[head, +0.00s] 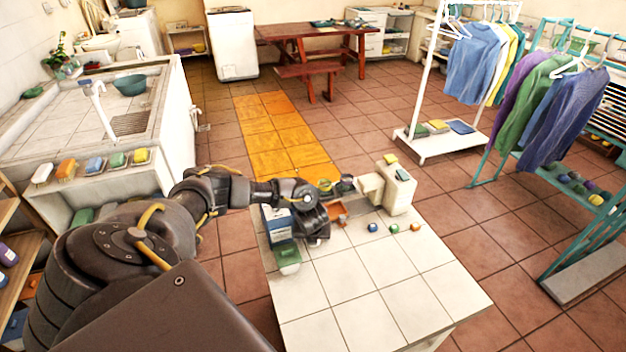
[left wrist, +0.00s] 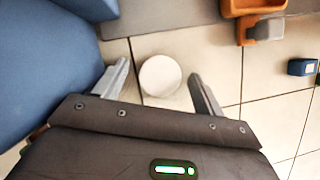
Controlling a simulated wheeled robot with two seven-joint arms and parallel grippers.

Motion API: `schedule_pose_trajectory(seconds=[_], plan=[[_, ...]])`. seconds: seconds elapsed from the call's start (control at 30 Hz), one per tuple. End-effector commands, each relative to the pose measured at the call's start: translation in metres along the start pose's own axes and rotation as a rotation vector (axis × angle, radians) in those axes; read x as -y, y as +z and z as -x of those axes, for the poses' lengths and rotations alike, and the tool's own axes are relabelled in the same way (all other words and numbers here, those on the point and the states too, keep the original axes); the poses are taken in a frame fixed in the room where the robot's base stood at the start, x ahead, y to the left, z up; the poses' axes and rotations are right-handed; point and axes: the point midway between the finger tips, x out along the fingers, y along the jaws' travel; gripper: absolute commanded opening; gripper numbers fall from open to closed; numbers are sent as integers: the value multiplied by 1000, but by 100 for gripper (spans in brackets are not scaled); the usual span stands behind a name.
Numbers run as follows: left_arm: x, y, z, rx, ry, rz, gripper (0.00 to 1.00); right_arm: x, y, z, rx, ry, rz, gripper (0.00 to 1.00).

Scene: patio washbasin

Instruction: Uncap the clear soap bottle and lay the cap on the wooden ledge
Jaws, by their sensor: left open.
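My left gripper (left wrist: 160,88) is open in the left wrist view, its two fingers on either side of a white round disc (left wrist: 160,76). I cannot tell whether the disc is a cap on a bottle or lies alone, nor how far below the fingers it is. In the head view my left gripper (head: 314,232) is over the tiled block, and its fingers are hard to make out. I cannot make out a clear soap bottle for certain. No ledge can be surely identified as the wooden one. My right gripper is not in view.
A blue item (left wrist: 40,70) fills the left of the wrist view. An orange holder (left wrist: 252,12) and a small blue block (left wrist: 301,67) lie to the right. In the head view small coloured items (head: 394,228) and a cream box (head: 399,192) stand on the tiled block (head: 370,290); its front is clear.

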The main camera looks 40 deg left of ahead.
Motion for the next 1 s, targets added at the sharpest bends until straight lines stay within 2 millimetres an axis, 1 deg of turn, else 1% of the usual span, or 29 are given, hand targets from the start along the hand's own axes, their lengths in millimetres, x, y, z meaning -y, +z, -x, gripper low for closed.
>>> schedule_pose_trajectory(seconds=[0.17,0.5,0.53,0.57,0.6,0.77,0.87,0.97,1.0], plan=[[0,0,0,0,0,0,70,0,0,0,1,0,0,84],[0,0,0,0,0,0,26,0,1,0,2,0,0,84],[0,0,0,0,0,0,23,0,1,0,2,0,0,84],[0,0,0,0,0,0,23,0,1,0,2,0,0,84],[0,0,0,0,0,0,19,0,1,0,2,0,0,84],[0,0,0,0,0,0,19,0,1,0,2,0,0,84],[1,2,4,0,-2,1,19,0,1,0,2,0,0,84],[1,7,14,1,-4,1,19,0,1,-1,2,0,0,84],[1,9,21,2,-4,0,19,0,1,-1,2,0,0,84]])
